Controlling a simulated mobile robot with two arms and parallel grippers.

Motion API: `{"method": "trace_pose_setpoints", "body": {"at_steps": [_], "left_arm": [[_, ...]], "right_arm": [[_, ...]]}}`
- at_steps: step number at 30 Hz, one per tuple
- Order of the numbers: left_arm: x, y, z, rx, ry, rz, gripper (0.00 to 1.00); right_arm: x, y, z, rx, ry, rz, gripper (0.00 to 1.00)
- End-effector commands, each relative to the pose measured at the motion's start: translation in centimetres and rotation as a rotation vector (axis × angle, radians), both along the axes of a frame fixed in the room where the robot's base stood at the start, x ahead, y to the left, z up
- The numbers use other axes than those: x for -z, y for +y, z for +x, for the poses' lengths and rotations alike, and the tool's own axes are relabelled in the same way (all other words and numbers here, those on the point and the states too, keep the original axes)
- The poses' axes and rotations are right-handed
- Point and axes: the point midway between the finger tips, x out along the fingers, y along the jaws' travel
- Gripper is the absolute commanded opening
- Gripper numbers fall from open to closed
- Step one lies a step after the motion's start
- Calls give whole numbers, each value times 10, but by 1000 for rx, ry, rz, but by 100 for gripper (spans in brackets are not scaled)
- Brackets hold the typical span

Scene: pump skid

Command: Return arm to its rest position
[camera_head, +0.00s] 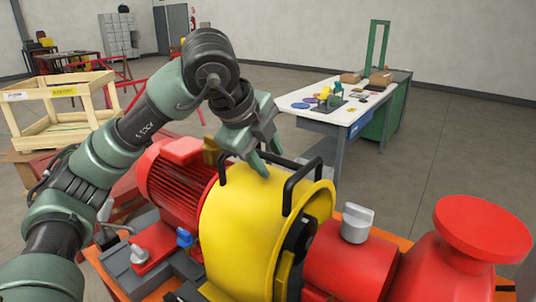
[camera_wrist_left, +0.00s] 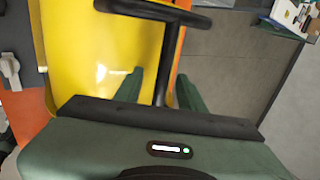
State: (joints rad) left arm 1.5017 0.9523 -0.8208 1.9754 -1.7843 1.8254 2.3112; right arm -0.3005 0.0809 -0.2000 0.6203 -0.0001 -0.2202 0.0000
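My left arm comes in from the left and arches over the pump skid. My left gripper (camera_head: 270,163) points down at the top of the yellow guard (camera_head: 236,232), close to its black handles. The handle on the right (camera_head: 303,182) stands clear in the head view; the other handle (camera_head: 222,168) is partly behind the gripper. In the left wrist view, the two green fingers (camera_wrist_left: 160,75) are spread apart. A black handle post (camera_wrist_left: 168,58) shows between them, with a gap on each side; its depth relative to the fingertips is unclear. My right gripper is not in view.
A red motor (camera_head: 170,180) lies left of the guard, and a red pump body (camera_head: 350,262) lies right of it. A grey knob (camera_head: 357,222) sticks up there. A white-topped workbench (camera_head: 340,108) and a wooden crate frame (camera_head: 60,105) stand behind, with open floor around.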

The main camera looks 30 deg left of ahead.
Motion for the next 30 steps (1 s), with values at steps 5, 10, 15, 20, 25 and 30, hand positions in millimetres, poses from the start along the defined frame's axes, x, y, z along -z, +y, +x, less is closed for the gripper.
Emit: {"method": "trace_pose_setpoints", "body": {"at_steps": [5,10,15,20,25,30], "left_arm": [[-16,1,-9,1,-8,-2,40],[-42,3,-25,0,-11,-4,40],[-61,5,-38,0,-12,-3,40],[-68,6,-43,0,-11,-4,40],[-78,6,-43,0,-11,-4,40],[-133,6,-43,0,-12,-4,40]], "right_arm": [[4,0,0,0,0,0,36],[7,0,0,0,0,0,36],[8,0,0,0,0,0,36],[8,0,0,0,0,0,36],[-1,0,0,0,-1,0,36],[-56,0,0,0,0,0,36]]}}
